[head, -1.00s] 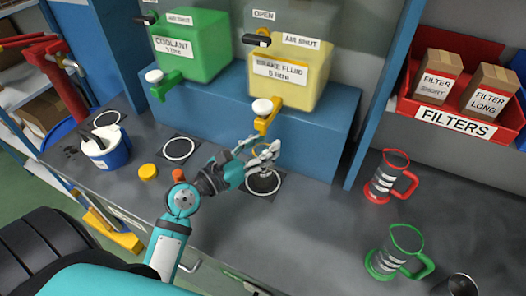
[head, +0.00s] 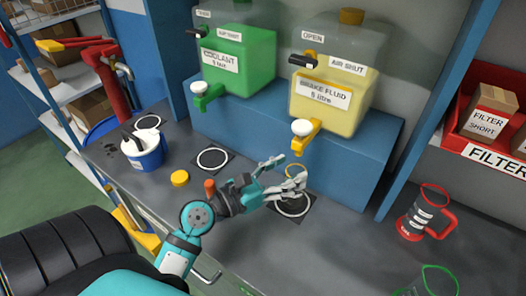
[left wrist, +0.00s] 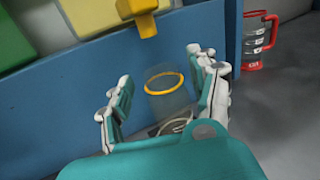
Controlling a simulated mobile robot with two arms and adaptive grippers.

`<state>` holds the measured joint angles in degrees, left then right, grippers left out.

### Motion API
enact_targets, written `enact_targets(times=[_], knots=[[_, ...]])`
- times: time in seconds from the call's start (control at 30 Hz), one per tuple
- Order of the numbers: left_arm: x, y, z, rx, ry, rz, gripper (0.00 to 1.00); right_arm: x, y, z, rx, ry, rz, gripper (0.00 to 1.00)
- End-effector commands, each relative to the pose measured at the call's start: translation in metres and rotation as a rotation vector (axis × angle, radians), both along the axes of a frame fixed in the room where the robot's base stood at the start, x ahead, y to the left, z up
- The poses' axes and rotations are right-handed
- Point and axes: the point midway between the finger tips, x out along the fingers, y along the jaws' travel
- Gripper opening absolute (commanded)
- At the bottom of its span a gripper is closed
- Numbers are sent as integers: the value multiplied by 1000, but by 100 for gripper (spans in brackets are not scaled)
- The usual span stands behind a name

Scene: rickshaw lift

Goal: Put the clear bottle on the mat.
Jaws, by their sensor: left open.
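The clear bottle (left wrist: 168,98) is see-through with a yellow ring at its top. In the left wrist view it stands upright between the two fingers of my left gripper (left wrist: 165,102), which is open around it. In the head view its yellow ring (head: 296,170) shows beside the fingers of my left gripper (head: 283,175). Below it is a black mat with a white circle (head: 292,206), partly visible in the left wrist view (left wrist: 176,127). The bottle appears to be at this mat; its exact base contact is hard to see. My right gripper is not in view.

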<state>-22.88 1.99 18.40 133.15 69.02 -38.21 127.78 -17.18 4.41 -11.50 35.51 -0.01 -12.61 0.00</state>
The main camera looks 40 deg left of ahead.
Motion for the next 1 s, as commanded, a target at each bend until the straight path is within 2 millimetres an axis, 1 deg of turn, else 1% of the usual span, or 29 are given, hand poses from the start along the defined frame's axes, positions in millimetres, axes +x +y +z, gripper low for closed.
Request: enact_targets(times=[0.03,0.2,0.3,0.4,0.6,1.0], knots=[[-12,4,-6,4,4,1,61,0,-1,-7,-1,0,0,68],[-47,17,-6,3,4,1,61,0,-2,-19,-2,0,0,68],[-63,22,-5,1,4,1,61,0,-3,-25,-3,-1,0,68],[-74,26,-3,0,2,1,61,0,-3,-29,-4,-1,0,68],[-83,29,0,0,-1,0,61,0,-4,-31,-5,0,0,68],[-83,29,0,0,-1,0,61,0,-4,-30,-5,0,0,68]])
